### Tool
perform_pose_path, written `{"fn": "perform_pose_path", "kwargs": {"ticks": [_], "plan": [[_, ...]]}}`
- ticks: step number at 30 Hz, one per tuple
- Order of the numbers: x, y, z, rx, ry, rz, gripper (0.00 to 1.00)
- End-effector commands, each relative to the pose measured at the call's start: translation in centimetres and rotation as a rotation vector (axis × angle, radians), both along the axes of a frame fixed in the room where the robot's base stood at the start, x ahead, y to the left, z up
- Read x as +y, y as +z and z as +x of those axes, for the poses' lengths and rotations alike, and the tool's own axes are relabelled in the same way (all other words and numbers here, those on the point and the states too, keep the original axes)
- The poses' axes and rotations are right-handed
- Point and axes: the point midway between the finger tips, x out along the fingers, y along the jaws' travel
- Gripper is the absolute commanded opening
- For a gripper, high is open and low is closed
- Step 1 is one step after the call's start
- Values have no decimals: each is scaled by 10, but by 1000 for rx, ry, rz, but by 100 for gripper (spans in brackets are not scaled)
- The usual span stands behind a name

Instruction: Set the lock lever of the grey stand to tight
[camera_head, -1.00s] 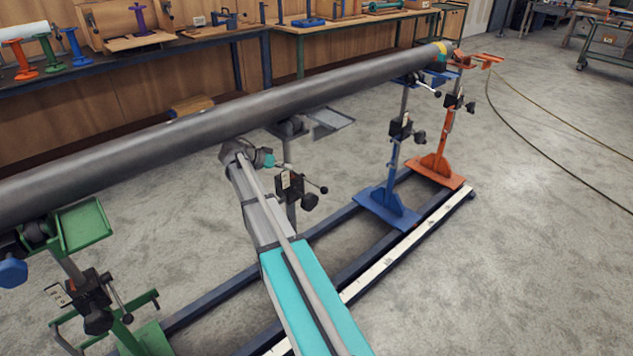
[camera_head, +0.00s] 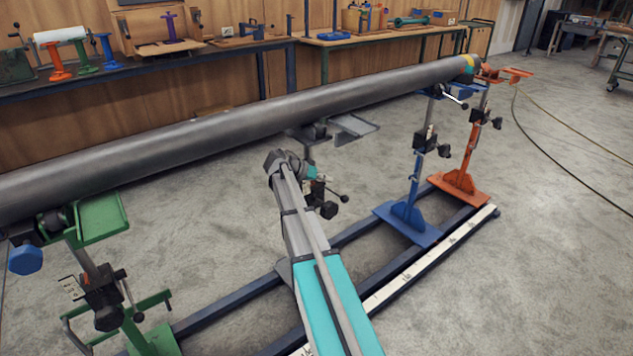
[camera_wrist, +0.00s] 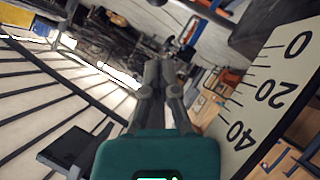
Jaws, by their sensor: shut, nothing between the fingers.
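The grey stand carries a grey tray (camera_head: 352,128) and stands behind my arm, under the pipe. Its black clamp block (camera_head: 322,190) shows just right of my arm's end, and a thin lever with a black ball (camera_head: 343,198) sticks out to the right. A dark knob (camera_head: 328,210) sits below it. My gripper (camera_head: 313,173) is close in front of the post, just above the clamp; whether it touches is not clear. In the wrist view my gripper's fingers (camera_wrist: 160,68) are together and empty. I cannot make out the lever there.
The long grey pipe (camera_head: 220,125) lies above. A green stand (camera_head: 105,218) is at left; blue (camera_head: 408,215) and orange (camera_head: 460,182) stands are at right. A pale scale plate (camera_wrist: 275,85) fills the wrist view's right side. Floor at right is clear.

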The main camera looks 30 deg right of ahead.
Motion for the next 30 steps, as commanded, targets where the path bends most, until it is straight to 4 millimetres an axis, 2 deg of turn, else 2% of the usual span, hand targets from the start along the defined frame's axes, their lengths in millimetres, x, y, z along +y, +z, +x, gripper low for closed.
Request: {"fn": "perform_pose_path", "kwargs": {"ticks": [1,5,16,30], "plan": [[-7,-8,-2,0,0,0,0],[-22,-18,-8,0,-2,0,0],[-26,-41,-23,-1,1,0,0],[-27,-45,-26,-1,1,0,0]]}}
